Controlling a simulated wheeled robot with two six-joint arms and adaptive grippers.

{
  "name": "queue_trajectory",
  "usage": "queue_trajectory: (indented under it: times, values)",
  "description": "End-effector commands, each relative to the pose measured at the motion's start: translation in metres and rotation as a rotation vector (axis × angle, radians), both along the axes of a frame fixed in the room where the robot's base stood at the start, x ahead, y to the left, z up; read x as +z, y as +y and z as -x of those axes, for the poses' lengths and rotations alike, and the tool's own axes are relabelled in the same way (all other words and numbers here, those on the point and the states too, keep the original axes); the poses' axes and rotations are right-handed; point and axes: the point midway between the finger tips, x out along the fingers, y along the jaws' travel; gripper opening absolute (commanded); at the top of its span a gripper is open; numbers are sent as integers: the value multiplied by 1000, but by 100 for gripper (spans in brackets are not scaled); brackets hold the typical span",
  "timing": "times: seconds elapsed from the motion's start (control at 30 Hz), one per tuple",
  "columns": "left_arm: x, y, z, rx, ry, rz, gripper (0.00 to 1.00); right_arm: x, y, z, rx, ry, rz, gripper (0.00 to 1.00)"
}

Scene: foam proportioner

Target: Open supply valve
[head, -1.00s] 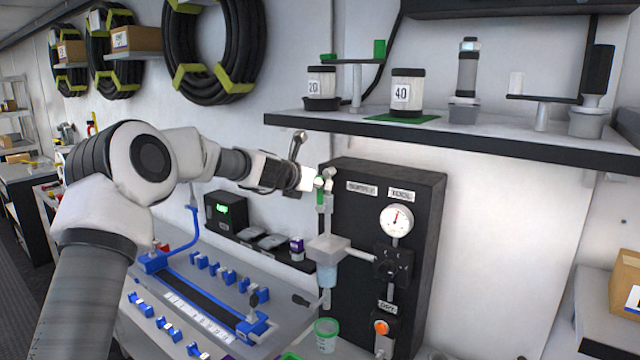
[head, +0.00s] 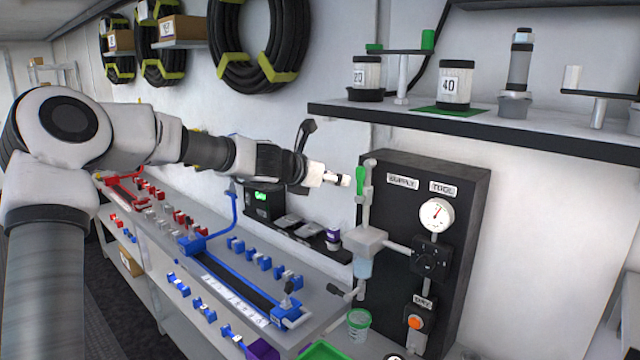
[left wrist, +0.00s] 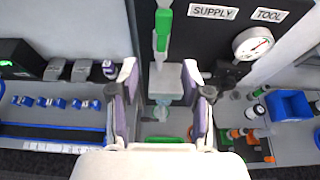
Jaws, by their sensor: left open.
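My left gripper (head: 338,178) is just left of the handle in the head view, with a small gap. In the left wrist view my left gripper (left wrist: 160,88) has its two fingers spread, nothing between them touching; the handle lies beyond the fingertips. My right gripper is not in view.
A gauge (head: 437,215) and an orange-buttoned unit (head: 414,322) sit on the panel. A shelf (head: 500,128) with canisters juts out above. The bench (head: 335,262) holds blue fittings, and a green-rimmed cup (head: 359,324) stands below the valve.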

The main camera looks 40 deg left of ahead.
Motion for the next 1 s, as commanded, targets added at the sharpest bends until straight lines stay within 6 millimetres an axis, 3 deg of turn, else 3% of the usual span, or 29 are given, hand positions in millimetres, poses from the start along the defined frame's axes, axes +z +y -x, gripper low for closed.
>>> queue_trajectory:
  times: [0.33,0.87,0.93,1.0]
  values:
    - [-1,3,44,-3,7,3,48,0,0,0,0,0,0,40]
    - [-2,3,46,-5,8,-1,48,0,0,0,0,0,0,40]
    - [-7,3,46,-4,16,-1,48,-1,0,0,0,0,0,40]
    - [-28,2,43,-5,46,-4,48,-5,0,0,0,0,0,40]
